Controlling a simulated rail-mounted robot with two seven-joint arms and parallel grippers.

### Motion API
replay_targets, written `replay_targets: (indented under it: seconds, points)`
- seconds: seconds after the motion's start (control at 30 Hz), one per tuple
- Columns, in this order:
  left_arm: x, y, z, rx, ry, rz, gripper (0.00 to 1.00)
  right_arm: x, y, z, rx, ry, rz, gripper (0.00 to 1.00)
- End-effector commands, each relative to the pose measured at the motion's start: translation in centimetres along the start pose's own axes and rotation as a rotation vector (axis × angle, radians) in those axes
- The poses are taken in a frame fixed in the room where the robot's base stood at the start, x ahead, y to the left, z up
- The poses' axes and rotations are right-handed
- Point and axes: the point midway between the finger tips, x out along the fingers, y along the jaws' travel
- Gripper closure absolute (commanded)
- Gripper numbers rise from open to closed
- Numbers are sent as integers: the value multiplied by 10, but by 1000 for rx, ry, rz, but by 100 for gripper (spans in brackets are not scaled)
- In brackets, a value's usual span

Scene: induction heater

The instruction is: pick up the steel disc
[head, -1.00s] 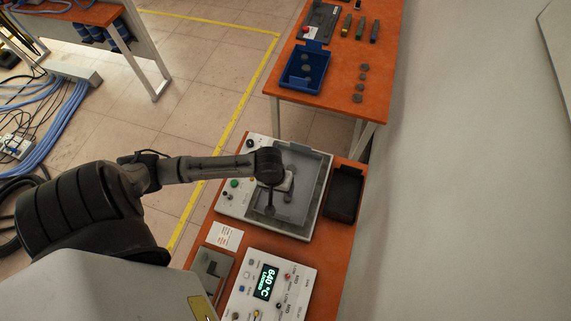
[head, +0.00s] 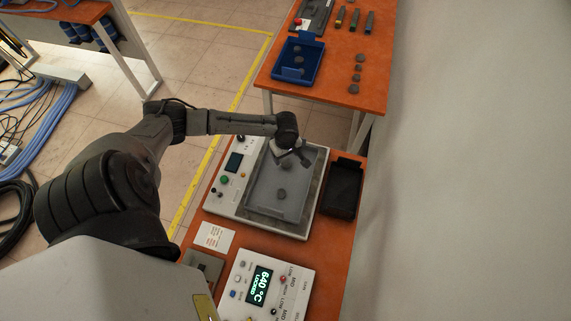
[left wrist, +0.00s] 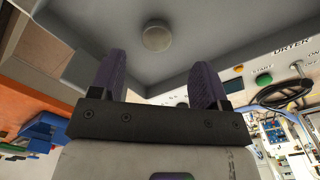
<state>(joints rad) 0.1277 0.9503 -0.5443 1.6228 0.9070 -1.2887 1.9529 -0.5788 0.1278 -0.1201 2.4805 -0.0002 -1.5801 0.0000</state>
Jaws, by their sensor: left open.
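My right gripper is not in view.
A black bin (head: 343,187) stands right of the machine. A control box (head: 263,284) with a lit 640 °C display is in front. On the farther table are a blue bin (head: 300,62) holding discs and a row of several loose discs (head: 357,77).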

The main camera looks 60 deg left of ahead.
Motion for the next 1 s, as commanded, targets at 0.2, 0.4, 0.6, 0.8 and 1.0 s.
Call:
replay_targets:
  seconds: [0.2, 0.4, 0.6, 0.8, 1.0]
  points:
    - [12, 0, 0, 2, 0, 1, 31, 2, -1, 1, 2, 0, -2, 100]
    - [33, 2, -4, 0, 0, -1, 31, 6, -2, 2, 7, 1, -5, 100]
    - [56, 3, -6, 1, 0, 0, 31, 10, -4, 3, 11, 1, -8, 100]
    - [64, 3, -6, 2, 1, 1, 31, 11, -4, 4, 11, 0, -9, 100]
    - [64, 3, -6, 3, 1, 1, 32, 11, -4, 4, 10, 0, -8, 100]
